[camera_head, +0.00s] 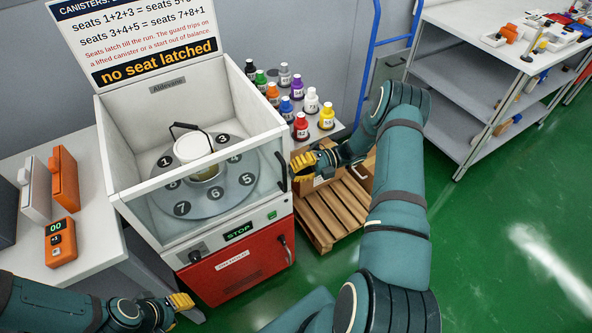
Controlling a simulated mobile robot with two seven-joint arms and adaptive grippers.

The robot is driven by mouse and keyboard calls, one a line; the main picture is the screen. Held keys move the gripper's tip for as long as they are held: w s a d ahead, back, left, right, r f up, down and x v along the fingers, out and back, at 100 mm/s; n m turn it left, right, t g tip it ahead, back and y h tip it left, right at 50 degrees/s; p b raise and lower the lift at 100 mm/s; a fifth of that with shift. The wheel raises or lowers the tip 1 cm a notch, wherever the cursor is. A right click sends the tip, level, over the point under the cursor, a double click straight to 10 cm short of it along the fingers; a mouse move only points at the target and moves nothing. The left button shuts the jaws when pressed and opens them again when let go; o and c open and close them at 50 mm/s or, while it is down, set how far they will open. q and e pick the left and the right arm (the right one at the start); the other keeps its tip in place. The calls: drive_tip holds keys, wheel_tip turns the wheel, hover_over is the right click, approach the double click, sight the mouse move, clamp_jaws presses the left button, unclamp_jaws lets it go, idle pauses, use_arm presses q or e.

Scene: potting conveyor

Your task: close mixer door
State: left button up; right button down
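The mixer (109,139) is a white cabinet with an open top and a raised sign panel. Its clear front door (235,178) spans the front opening, with a dark handle (281,171) at its right edge. The door looks flush with the front or nearly so; I cannot tell if a small gap is left. My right gripper (298,165), with yellow fingers, is just right of the handle, close to the door's edge; contact is unclear. My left gripper (182,301) is low at the front left, apart from the mixer, and seems empty. Finger gaps are hard to see.
Inside, a white canister (193,150) with a dark handle stands on the numbered turntable (227,194). Several coloured bottles (297,90) stand behind right. A wooden pallet (336,214) lies right of the mixer. An orange timer (60,243) is on the left table. Green floor is free at right.

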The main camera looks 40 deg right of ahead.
drive_tip(key=v, duration=1.2)
drive_tip(key=shift+d, duration=0.15)
